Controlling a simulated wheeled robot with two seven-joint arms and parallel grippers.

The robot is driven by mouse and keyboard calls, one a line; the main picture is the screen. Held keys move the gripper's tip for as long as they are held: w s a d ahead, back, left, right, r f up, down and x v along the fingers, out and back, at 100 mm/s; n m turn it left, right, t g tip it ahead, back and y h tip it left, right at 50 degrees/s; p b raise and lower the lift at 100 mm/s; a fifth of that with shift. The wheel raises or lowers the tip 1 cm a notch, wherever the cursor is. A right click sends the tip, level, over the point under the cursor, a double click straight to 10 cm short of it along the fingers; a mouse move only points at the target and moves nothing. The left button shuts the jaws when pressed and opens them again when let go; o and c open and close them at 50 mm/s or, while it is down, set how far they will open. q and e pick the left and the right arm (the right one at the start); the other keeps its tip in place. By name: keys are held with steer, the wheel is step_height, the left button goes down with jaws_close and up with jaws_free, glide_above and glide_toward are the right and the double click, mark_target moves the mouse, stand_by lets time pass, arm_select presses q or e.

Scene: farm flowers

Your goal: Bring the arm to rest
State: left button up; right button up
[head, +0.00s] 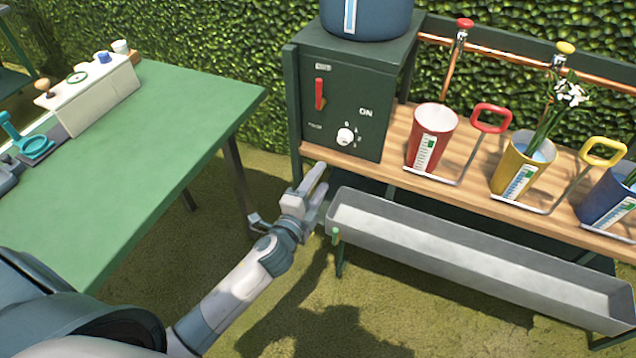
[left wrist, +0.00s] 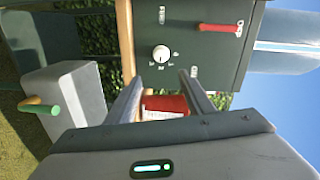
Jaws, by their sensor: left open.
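My left arm reaches in from the lower left in the head view. Its gripper (head: 318,190) is open and empty, in the air in front of the dark green control box (head: 352,100), near the left end of the metal trough (head: 450,262). In the left wrist view the two fingers (left wrist: 158,92) stand apart. The red cup (left wrist: 165,104) shows in the gap between them, farther off, and the box's white knob (left wrist: 161,53) shows just beyond the fingers. My right gripper is in neither view.
Red (head: 432,138), yellow (head: 522,168) and blue (head: 606,196) cups stand on the wooden shelf (head: 395,170); white flowers stand in the yellow one. A green table (head: 150,150) is on the left. Grass (head: 265,180) lies open between table and shelf.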

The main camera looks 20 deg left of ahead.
arm_select(q)
steer(key=shift+s, duration=0.2)
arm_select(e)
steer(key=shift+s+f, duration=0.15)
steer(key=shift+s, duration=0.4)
arm_select(q)
steer(key=s+f+n+g+p, duration=0.1)
steer(key=s+f+n+g, duration=0.4)
steer(key=f, duration=0.7)
steer(key=s+f+n+g+p, duration=0.1)
steer(key=s+f+n+p, duration=0.1)
steer(key=s+f, duration=0.75)
steer(key=s+d+f+n+g, duration=0.1)
steer(key=s+f+n+g, duration=0.1)
steer(key=s+f, duration=0.7)
steer(key=s+d+f+n+g+p, duration=0.1)
steer(key=s+d+f+n+g, duration=0.1)
steer(key=s+f+n, duration=0.3)
steer(key=s+f+g, duration=0.1)
steer(key=s+f, duration=0.3)
steer(key=shift+s+d+g+h, duration=0.2)
steer(key=shift+g+h, duration=0.1)
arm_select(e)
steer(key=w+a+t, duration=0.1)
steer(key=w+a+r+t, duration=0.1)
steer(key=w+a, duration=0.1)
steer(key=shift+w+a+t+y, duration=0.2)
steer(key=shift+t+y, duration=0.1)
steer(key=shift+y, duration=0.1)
